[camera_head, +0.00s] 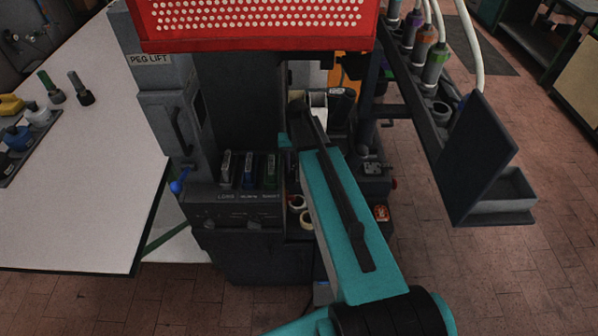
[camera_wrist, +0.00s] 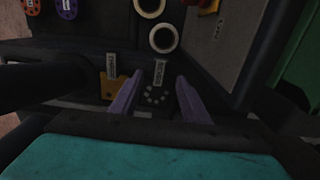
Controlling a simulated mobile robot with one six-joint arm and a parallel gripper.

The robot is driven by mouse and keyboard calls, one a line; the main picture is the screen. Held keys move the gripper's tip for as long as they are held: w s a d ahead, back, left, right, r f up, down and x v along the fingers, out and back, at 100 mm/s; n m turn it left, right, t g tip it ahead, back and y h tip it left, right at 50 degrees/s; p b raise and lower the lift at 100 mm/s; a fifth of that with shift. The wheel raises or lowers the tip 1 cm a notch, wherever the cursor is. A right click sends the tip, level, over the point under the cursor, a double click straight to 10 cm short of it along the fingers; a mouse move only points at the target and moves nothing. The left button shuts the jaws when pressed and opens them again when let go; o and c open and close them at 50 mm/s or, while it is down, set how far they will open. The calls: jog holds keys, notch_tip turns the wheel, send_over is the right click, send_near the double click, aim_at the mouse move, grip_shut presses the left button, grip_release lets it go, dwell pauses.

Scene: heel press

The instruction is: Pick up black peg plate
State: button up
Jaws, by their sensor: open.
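The black peg plate (camera_wrist: 155,96) shows in the wrist view as a small dark plate dotted with light pegs or holes, below a white label. My gripper (camera_wrist: 158,86) is open, with one purple finger to the left of the plate and one to the right. The plate lies between the fingers in the picture; I cannot tell whether either finger touches it. In the head view my teal arm reaches over the machine, and the plate and the fingertips cannot be made out there.
An orange plate (camera_wrist: 109,89) sits close left of my left finger. Two pale rings (camera_wrist: 164,39) lie beyond. In the head view, the red perforated guard (camera_head: 258,18) overhangs the machine, labelled upright pieces (camera_head: 247,172) stand left of my arm, and a bottle rack (camera_head: 425,115) is at right.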

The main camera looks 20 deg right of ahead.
jog(key=shift+f, duration=0.1)
jog(key=shift+s+f+p, duration=0.1)
jog(key=shift+f+p, duration=1.2)
jog(key=shift+f, duration=1.2)
grip_shut()
